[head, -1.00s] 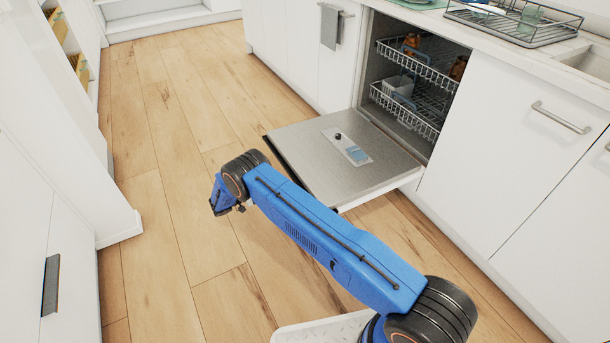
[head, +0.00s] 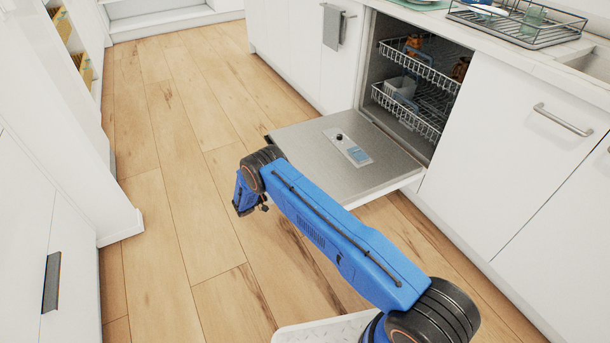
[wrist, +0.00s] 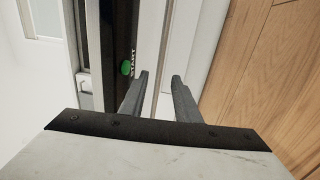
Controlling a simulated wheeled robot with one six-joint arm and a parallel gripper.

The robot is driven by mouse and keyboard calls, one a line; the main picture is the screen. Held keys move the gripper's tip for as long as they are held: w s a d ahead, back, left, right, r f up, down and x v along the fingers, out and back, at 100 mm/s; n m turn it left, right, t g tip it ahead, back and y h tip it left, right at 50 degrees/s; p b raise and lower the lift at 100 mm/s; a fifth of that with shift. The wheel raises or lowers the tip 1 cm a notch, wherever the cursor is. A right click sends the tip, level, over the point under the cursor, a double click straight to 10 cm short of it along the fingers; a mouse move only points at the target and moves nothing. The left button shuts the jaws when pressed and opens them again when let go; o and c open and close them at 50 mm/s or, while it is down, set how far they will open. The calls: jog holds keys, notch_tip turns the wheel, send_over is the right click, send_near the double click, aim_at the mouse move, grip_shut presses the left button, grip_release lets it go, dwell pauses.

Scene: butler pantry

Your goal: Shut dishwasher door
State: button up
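The dishwasher door (head: 310,165) is folded down, nearly flat, in front of the open dishwasher (head: 416,75). Its inner face is steel with a detergent cup. My gripper (head: 244,200) points down by the door's outer left edge, its fingers small and partly hidden in the head view. In the wrist view my gripper (wrist: 160,76) has two dark fingers standing apart with nothing seen held between them. A black strip of the door (wrist: 123,60) with a green button and the word START lies just left of the fingers. I cannot tell whether they touch the door.
The two wire racks (head: 420,70) sit inside the dishwasher. A grey towel (head: 332,27) hangs left of it. A dish rack (head: 515,22) stands on the counter above. White cabinets (head: 45,200) stand at the left. The wooden floor (head: 165,150) between is clear.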

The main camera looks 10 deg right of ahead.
jog(key=x, duration=0.7)
jog(key=shift+d, duration=0.15)
grip_shut()
